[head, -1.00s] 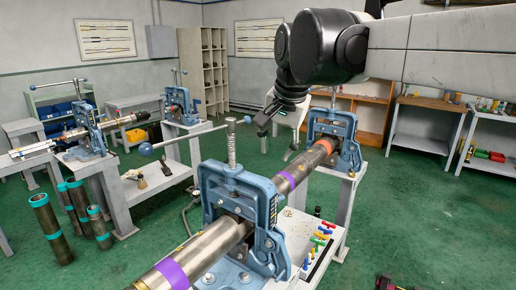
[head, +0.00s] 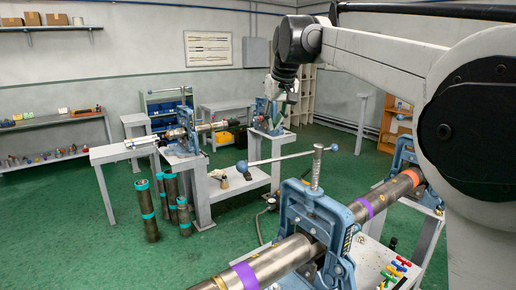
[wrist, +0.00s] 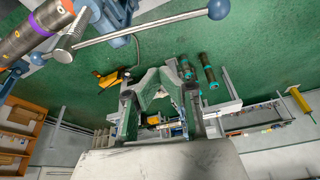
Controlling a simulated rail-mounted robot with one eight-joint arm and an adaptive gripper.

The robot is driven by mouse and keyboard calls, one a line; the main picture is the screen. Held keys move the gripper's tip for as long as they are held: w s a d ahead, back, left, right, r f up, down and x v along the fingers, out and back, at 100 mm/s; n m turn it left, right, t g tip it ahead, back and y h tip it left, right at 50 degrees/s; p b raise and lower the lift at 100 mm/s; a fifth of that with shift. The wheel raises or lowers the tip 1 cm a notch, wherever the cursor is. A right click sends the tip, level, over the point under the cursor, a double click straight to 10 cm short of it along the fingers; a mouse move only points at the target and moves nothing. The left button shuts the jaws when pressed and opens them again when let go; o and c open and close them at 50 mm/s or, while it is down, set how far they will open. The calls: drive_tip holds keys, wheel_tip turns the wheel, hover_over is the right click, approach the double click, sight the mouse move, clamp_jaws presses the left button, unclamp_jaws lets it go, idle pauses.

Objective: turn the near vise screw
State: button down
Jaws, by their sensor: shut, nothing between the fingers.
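The near vise (head: 318,218) is a blue frame clamped around a long steel pipe (head: 275,264) with purple bands. Its upright threaded screw (head: 317,168) carries a slanted cross bar with blue ball ends, the left ball (head: 241,167) and the right ball (head: 334,147). In the wrist view the bar (wrist: 150,27) crosses the top, with a ball (wrist: 219,9) at its end. My gripper (head: 283,92) hangs down above and beyond the bar in the head picture, apart from it. In the wrist view its fingers (wrist: 160,78) are shut and empty.
A second vise bench (head: 205,165) with a pipe stands behind on the left. Several upright dark pipes (head: 168,200) with teal bands stand on the floor beside it. Another blue vise (head: 403,155) holds the pipe's far end. Green floor (head: 80,230) is open at left.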

drive_tip(key=w+a+r+p+x, duration=0.1)
drive_tip(key=a+x, duration=0.1)
drive_tip(key=x, duration=0.8)
drive_tip(key=shift+n, duration=0.4)
drive_tip(key=s+d, duration=0.1)
drive_tip(key=s+d+f+p, duration=0.1)
drive_tip(key=s, duration=0.1)
drive_tip(key=shift+s+d+f, duration=0.2)
drive_tip(key=shift+s+f, duration=0.05)
drive_tip(key=shift+s, duration=0.05)
drive_tip(key=shift+s, duration=0.1)
